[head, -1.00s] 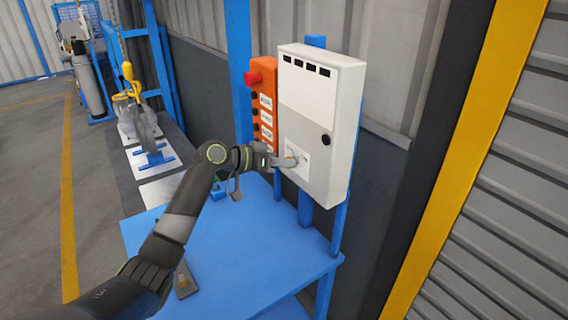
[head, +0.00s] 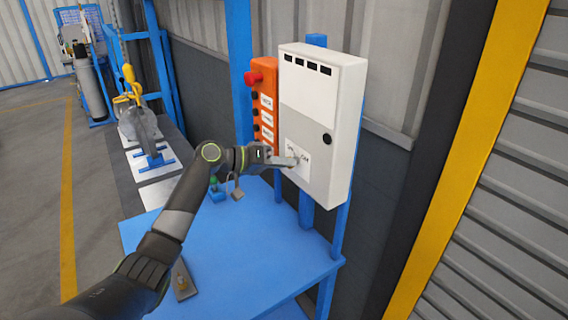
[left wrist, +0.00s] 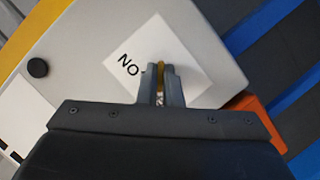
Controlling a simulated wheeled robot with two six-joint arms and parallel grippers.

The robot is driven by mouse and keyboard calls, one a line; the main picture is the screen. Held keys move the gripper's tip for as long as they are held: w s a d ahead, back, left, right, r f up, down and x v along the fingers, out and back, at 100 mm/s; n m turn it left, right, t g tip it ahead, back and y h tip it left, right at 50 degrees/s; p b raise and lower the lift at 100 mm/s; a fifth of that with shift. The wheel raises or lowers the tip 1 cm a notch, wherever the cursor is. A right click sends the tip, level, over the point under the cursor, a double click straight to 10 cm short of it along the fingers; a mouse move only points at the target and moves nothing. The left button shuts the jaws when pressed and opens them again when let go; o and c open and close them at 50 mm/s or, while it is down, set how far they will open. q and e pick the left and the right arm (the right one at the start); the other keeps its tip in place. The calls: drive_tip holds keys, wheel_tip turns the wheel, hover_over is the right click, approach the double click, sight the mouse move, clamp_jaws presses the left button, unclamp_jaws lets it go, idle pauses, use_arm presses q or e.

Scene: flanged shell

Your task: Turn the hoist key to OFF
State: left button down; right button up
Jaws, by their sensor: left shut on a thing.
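A white control cabinet (head: 306,110) stands on a post behind the blue table. It has a white label (head: 305,157) low on its front, with small lettering partly hidden by my gripper. My left gripper (head: 292,161) is at this label, its fingers pointing into the cabinet face. In the left wrist view the fingers (left wrist: 161,84) are shut on a thin yellow key (left wrist: 161,68) in front of the label (left wrist: 150,55). The letters "NO" show beside the fingers, in a turned picture. The key's exact angle is hard to tell. My right gripper is not in view.
An orange button box (head: 263,105) with a red knob (head: 253,78) hangs left of the cabinet. A padlock (head: 237,193), a small blue and green item (head: 216,192) and a grey plate (head: 183,281) lie on the blue table (head: 240,250). The table's middle is clear.

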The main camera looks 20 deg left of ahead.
use_arm(q)
drive_tip(key=c, duration=1.6)
unclamp_jaws()
drive_tip(key=b+v, duration=0.6)
drive_tip(key=v, duration=1.1)
drive_tip(key=shift+a, duration=0.15)
drive_tip(key=shift+s, duration=0.1)
